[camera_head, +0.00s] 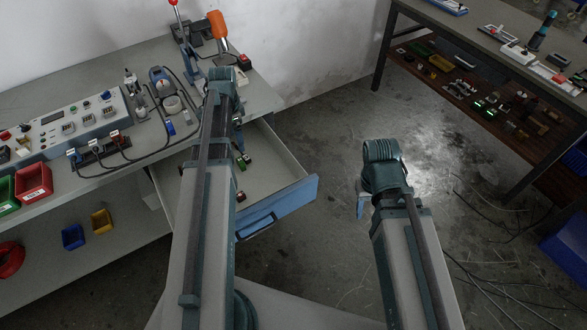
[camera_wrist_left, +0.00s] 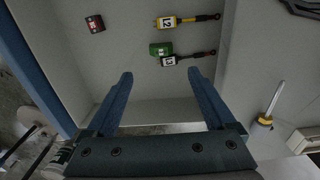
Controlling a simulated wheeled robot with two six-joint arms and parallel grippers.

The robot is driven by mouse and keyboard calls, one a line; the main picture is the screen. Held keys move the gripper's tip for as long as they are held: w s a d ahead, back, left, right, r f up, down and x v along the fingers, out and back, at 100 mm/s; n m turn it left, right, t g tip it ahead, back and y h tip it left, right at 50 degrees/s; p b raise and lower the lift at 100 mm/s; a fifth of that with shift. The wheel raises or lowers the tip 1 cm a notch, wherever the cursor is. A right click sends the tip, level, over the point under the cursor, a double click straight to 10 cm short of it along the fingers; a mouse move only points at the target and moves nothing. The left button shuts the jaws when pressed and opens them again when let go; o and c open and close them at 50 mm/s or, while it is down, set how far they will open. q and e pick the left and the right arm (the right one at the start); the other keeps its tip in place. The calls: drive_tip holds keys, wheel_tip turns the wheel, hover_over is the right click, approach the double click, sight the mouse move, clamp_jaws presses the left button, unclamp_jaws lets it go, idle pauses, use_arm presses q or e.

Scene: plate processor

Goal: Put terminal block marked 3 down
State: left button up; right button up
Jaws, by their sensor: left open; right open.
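The green terminal block (camera_wrist_left: 160,48) lies on the drawer floor in the left wrist view, its white label seeming to read L3, with a dark lead to its right. It sits just beyond and between the fingertips of my left gripper (camera_wrist_left: 161,73), which is open and empty; contact cannot be told. A yellow block marked L2 (camera_wrist_left: 165,22) lies beside it, further up the picture. A small red block (camera_wrist_left: 95,23) lies to the left. My right gripper (camera_head: 362,204) is open, partly hidden by its wrist, above the floor right of the drawer.
The open drawer (camera_head: 288,188) sticks out from the workbench (camera_head: 150,55), with its blue front facing the free floor. A control box (camera_head: 75,120) and bins stand at left. Another table (camera_head: 480,35) with a loaded lower shelf is at right; cables lie near it.

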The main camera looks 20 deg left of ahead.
use_arm(q)
drive_tip(key=s+d+n, duration=0.1)
drive_tip(key=s+d, duration=0.3)
drive_tip(key=d, duration=0.6)
drive_tip(key=s+d+n, duration=0.1)
drive_tip(key=s+d, duration=0.4)
drive_tip(key=d, duration=0.6)
drive_tip(key=s+d+n+y, duration=0.1)
drive_tip(key=s+d, duration=0.4)
drive_tip(key=d, duration=0.6)
drive_tip(key=shift+d+n, duration=0.25)
drive_tip(key=shift+n, duration=0.35)
drive_tip(key=shift+w+r, duration=0.1)
